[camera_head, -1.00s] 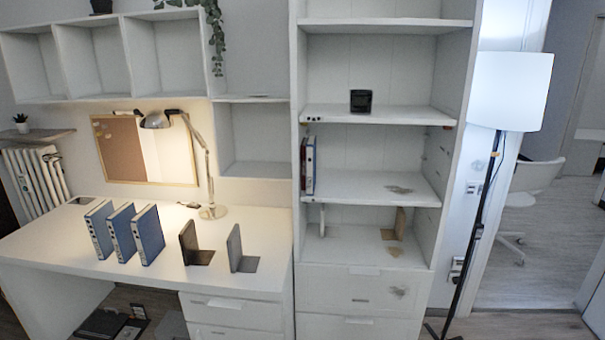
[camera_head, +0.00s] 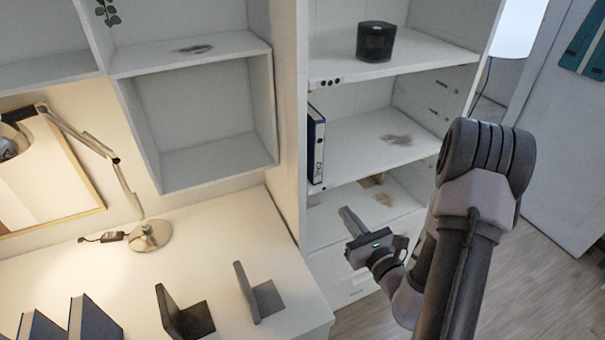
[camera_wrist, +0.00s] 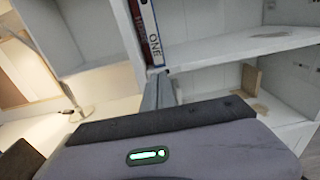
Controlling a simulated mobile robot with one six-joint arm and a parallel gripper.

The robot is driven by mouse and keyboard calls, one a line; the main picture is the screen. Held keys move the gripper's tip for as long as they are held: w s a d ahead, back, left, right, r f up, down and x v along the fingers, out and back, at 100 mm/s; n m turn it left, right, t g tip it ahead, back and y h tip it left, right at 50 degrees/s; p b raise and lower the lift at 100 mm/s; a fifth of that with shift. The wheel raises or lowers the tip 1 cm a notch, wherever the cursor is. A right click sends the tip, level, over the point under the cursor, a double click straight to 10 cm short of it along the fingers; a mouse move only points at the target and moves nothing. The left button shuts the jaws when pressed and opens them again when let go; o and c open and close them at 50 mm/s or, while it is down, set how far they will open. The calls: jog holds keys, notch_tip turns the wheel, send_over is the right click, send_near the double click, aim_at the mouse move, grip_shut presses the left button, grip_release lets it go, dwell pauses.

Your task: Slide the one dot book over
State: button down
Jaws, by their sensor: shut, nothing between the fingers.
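A blue-and-white binder (camera_head: 317,150) stands upright at the left end of the middle shelf, against the cabinet's side wall. In the wrist view its white spine (camera_wrist: 154,35) shows lettering that seems to read "ONE", with a dark reddish spine (camera_wrist: 138,25) beside it. I cannot make out a single dot on either. Blue books (camera_head: 93,322) stand on the desk at the lower left, cut off by the picture edge. My gripper (camera_head: 346,215) is shut and empty, in front of the cabinet, below the binder. Its fingers (camera_wrist: 157,92) point up toward the binder's lower end, apparently apart from it.
A dark bookend (camera_head: 183,315) and a grey bookend (camera_head: 258,292) stand on the white desk (camera_head: 200,240). The lamp base (camera_head: 150,236) is behind them. A black box (camera_head: 376,41) sits on the upper shelf. The middle shelf (camera_head: 375,140) is free right of the binder.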

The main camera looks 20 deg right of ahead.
aim_at(319, 178)
jog(key=w, duration=1.2)
jog(key=shift+w+a, duration=0.15)
jog(key=shift+a, duration=0.1)
